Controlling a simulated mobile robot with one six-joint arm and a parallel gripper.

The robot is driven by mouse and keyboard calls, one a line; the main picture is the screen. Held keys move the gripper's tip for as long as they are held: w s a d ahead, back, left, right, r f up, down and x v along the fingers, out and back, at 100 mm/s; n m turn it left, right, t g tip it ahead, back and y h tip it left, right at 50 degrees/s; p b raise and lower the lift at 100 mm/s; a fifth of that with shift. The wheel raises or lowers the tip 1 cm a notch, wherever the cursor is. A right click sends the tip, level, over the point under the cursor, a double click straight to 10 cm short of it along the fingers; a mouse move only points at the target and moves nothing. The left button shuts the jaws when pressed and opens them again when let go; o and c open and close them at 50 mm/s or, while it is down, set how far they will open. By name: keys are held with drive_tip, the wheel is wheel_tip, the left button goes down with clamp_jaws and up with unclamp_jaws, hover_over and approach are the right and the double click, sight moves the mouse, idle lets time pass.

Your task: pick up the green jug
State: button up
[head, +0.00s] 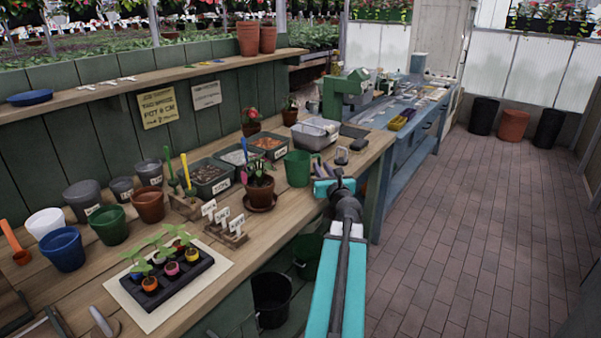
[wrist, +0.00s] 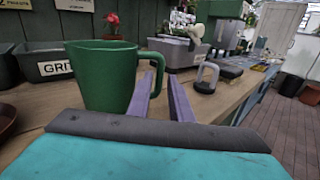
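The green jug (head: 298,168) stands upright near the front edge of the wooden bench. In the wrist view the jug (wrist: 98,76) is at left, its handle pointing right toward my fingers. My gripper (head: 320,166) is just right of the jug. In the wrist view my gripper's two purple fingers (wrist: 160,78) are apart, with a gap between them. The handle's lower part shows between or just beyond the fingertips; I cannot tell whether they touch it. The left finger partly covers the handle's lower end.
A GRIT tub (wrist: 58,63) is left of the jug. A potted plant on a saucer (head: 260,190) and white labels (head: 229,218) are nearby. Paved floor (head: 450,230) is clear at right.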

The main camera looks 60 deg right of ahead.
drive_tip(key=shift+x, duration=1.75)
clamp_jaws()
